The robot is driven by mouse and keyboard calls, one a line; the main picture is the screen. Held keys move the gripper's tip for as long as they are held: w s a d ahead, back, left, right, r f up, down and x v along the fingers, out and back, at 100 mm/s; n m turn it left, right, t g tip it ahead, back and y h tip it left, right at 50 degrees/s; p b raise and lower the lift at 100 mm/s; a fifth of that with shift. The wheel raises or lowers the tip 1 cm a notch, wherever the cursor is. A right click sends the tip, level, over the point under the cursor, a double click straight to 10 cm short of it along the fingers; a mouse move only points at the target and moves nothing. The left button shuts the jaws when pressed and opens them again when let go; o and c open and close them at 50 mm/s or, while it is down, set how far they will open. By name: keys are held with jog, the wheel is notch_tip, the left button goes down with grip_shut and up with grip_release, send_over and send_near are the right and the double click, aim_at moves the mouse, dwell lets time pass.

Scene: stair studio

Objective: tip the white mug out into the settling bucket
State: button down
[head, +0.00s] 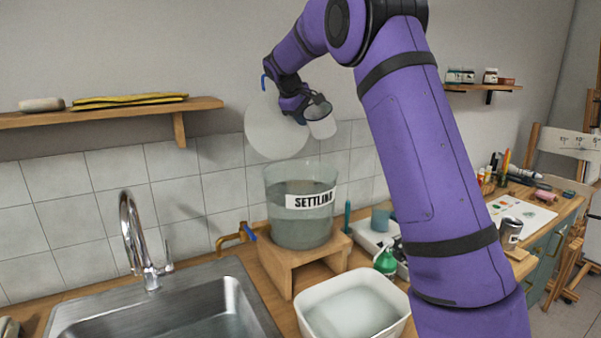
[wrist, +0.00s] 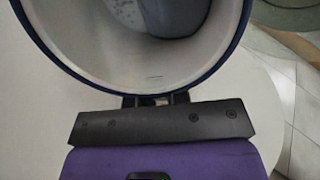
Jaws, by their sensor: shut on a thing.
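The white mug (head: 322,128) hangs in the air above the settling bucket (head: 283,215), slightly tilted with its dark rim at the top. My gripper (head: 309,106) is shut on the mug at its rim side. In the wrist view the mug (wrist: 95,50) shows its blue rim, pale inside and some grey, speckled content deep within. The gripper's fingertips (wrist: 155,98) are largely hidden under the mug there. The bucket is clear, labelled SETTLING, and holds murky grey liquid. It stands upright on a wooden stand.
The wooden stand (head: 305,262) sits on the counter beside the steel sink (head: 165,315) and tap (head: 130,225). A white tub (head: 330,300) is in front. A round white disc (head: 265,135) is on the wall behind. A shelf (head: 110,113) is at left.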

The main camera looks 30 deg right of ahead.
jog(key=shift+s+a+f+t+h+b, duration=0.1)
jog(key=shift+a+f+t+h, duration=0.25)
jog(key=shift+f+h, duration=0.35)
jog(key=shift+s+a+f+t+h+b, duration=0.2)
jog(key=shift+f+t+h, duration=0.3)
jog(key=shift+h, duration=0.35)
jog(key=shift+s+a+f+t+h+b, duration=0.1)
jog(key=shift+a+f+t+h, duration=0.2)
jog(key=shift+f+h, duration=0.4)
jog(key=shift+s+a+f+t+h+b, duration=0.1)
jog(key=shift+a+f+t+h+b, duration=0.1)
jog(key=shift+h+b, duration=0.35)
jog(key=shift+a+f+t+h+b, duration=0.1)
jog(key=shift+f+t+h+b, duration=0.05)
jog(key=shift+h+b, duration=0.3)
jog(key=shift+f+h, duration=0.15)
jog(key=shift+h, duration=0.1)
jog(key=shift+s+a+f+t+h+b, duration=0.3)
jog(key=shift+a+f+h+b, duration=0.3)
jog(key=shift+f+b, duration=0.15)
jog(key=shift+s+a+f, duration=0.1)
jog(key=shift+a+f, duration=0.1)
jog(key=shift+f, duration=0.05)
jog(key=shift+a+f+h+b, duration=0.15)
jog(key=shift+h+b, duration=0.15)
jog(key=shift+b, duration=0.15)
